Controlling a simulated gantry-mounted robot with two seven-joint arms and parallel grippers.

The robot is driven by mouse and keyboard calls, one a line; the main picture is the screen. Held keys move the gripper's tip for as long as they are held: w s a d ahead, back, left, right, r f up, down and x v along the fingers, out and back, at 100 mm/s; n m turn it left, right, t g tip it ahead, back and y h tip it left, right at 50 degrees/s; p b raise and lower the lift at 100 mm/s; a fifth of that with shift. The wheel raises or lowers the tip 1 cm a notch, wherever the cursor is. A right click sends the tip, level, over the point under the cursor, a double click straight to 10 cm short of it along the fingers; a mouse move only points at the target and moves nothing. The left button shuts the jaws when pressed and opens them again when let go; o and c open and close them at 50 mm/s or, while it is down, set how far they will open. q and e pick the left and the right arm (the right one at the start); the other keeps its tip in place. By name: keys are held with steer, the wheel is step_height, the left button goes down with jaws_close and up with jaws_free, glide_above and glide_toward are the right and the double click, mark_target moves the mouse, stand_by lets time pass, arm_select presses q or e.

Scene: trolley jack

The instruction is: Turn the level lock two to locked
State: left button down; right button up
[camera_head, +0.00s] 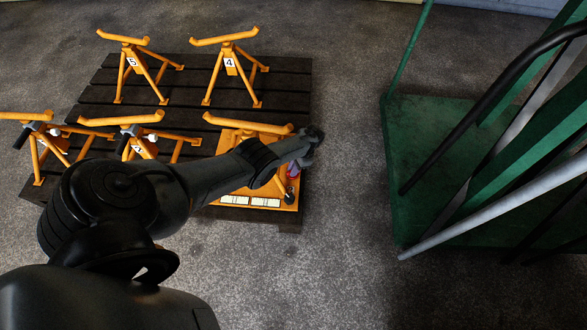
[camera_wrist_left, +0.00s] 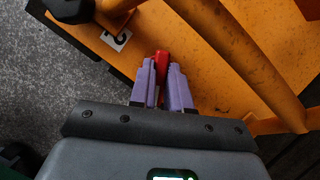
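A red lever (camera_wrist_left: 162,62), apparently the level lock, stands out from the orange jack plate (camera_wrist_left: 200,80) in the left wrist view. The purple fingers of my left gripper (camera_wrist_left: 162,88) sit close on both sides of it, with little visible gap. In the head view my left arm reaches over the orange jack (camera_head: 232,123) at the pallet's right front, and my left gripper (camera_head: 304,163) is at its right edge. A bit of red lever (camera_head: 293,171) shows below the gripper. The lever's lock marking is not readable. My right gripper is not in view.
Several orange jack stands (camera_head: 232,68) stand on a dark slatted pallet (camera_head: 190,75). A green trolley (camera_head: 425,130) with long bars (camera_head: 500,205) is at the right. Grey floor (camera_head: 345,160) lies clear between pallet and trolley.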

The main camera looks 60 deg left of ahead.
arm_select(q)
steer(key=shift+m, duration=0.3)
steer(key=shift+m+y+p, duration=0.4)
steer(key=shift+m+p, duration=0.25)
steer(key=shift+m, duration=0.25)
steer(key=shift+m+y+p, duration=0.6)
steer(key=shift+m+p, duration=0.05)
steer(key=shift+m, duration=0.95)
steer(key=shift+t, duration=0.3)
steer(key=c, duration=1.1)
jaws_free()
